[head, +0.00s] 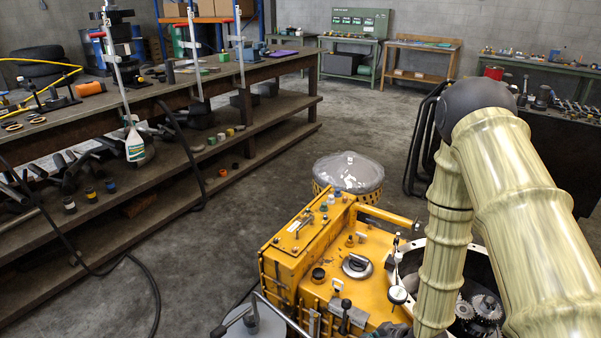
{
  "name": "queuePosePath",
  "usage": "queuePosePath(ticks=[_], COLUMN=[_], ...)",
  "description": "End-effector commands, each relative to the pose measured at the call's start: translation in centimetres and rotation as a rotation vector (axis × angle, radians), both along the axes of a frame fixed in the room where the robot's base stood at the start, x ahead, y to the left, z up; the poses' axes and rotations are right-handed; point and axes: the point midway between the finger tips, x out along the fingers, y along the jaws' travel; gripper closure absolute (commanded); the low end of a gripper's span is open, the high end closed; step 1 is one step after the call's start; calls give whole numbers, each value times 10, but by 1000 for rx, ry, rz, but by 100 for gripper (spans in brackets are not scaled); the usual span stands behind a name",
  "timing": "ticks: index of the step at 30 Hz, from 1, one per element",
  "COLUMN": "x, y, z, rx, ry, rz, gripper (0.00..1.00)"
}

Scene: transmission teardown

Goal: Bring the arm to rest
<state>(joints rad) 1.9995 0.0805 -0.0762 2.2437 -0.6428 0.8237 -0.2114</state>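My arm comes in from the right edge in pale, ribbed links. It bends at a dark round elbow in the upper right. The forearm hangs down in front of the yellow transmission housing (378,262) and runs to the bottom edge. The housing's round opening, with metal gears (486,308) inside, is partly hidden behind the forearm.
A long workbench (180,92) with tools and a lower shelf runs along the left. A plastic-covered round part (348,172) stands behind the housing. A black tubular frame (422,140) and a dark bench (562,145) are at the right. Concrete floor (225,235) lies open between bench and housing.

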Motion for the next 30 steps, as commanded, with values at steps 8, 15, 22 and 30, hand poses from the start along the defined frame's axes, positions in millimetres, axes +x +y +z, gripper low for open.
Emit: queuePosePath(ticks=[8,15,22,30], x=[-123,-231,-266,-266], y=[-13,-27,-33,-33], z=[-23,-24,-21,-22], rx=[-56,-151,-190,-191], ry=[305,534,599,599], rz=[-340,-618,-710,-711], gripper=[100,100,100,100])
